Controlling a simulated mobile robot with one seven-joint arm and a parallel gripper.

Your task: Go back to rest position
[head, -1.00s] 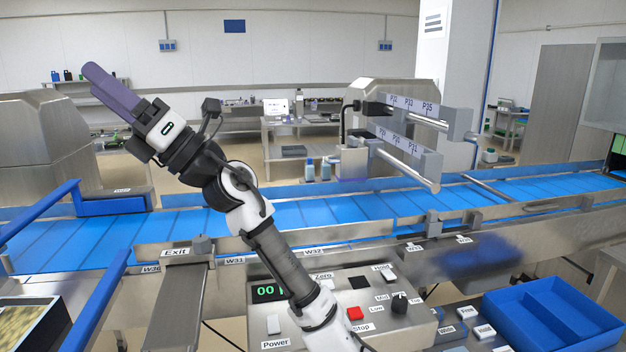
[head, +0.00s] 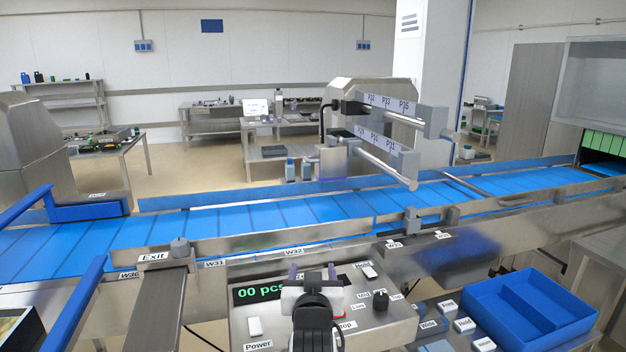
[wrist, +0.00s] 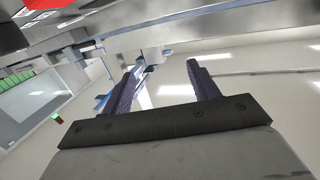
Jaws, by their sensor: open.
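My gripper (head: 312,275) is low at the bottom middle of the head view, in front of the control panel (head: 240,325) with its green "00 pcs" display. Its two purple fingers point away from the head camera. In the wrist view my gripper (wrist: 165,88) shows both fingers spread apart with nothing between them. Behind the fingers the wrist view shows a pale wall and metal machine parts, tilted. My arm covers part of the panel and some of its labels.
The blue conveyor (head: 270,216) runs across behind the panel. Metal rods with labelled plates (head: 385,105) stand over it. A blue divided bin (head: 530,310) is at the lower right. The exit chute (head: 158,305) and a blue rail (head: 75,310) are at the left.

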